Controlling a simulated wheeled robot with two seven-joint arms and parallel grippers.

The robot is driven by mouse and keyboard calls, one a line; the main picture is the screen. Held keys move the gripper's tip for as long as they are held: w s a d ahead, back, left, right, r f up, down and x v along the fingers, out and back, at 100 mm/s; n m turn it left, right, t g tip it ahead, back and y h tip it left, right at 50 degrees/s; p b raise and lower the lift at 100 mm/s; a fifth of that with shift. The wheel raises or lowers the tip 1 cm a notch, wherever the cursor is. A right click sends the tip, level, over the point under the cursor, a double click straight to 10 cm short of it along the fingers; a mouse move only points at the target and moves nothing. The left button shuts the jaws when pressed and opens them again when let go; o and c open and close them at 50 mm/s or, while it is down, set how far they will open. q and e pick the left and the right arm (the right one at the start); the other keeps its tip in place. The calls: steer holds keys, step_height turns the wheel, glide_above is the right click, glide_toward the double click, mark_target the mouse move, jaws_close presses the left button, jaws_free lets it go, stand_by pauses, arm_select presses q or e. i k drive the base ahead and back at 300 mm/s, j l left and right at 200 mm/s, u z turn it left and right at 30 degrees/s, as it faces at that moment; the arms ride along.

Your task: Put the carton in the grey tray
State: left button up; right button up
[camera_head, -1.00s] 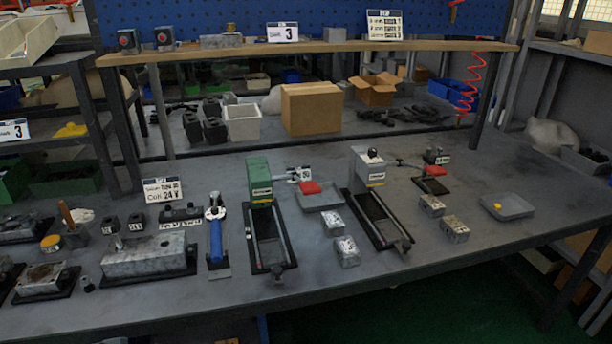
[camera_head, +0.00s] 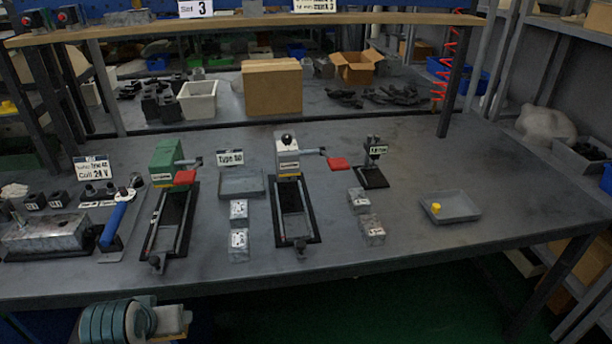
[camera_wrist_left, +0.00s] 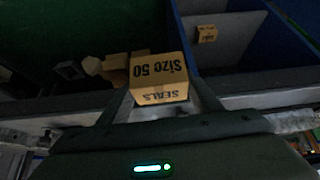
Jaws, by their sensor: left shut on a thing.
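A small tan carton (camera_wrist_left: 158,72) marked "Size 50" and "SEALS" shows in the left wrist view. My left gripper (camera_wrist_left: 161,98) is shut on it, with a finger at each side. In the head view part of my left arm shows at the bottom left, below the bench's front edge. A shallow grey tray (camera_head: 465,213) with a small yellow piece in it lies at the right of the bench. Another grey tray (camera_head: 241,184) lies in front of a "Type 50" sign (camera_head: 230,158). My right gripper is not in view.
Two clamp fixtures, one green-headed (camera_head: 165,160) and one white-headed (camera_head: 289,160), flank the tray by the sign. Metal blocks (camera_head: 239,245) stand between them and more blocks (camera_head: 371,229) further right. The bench (camera_head: 420,265) is clear around the right tray. The wrist view shows blue-walled bins (camera_wrist_left: 235,45).

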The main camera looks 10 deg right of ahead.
mark_target(457, 208)
steer(key=l, duration=3.6)
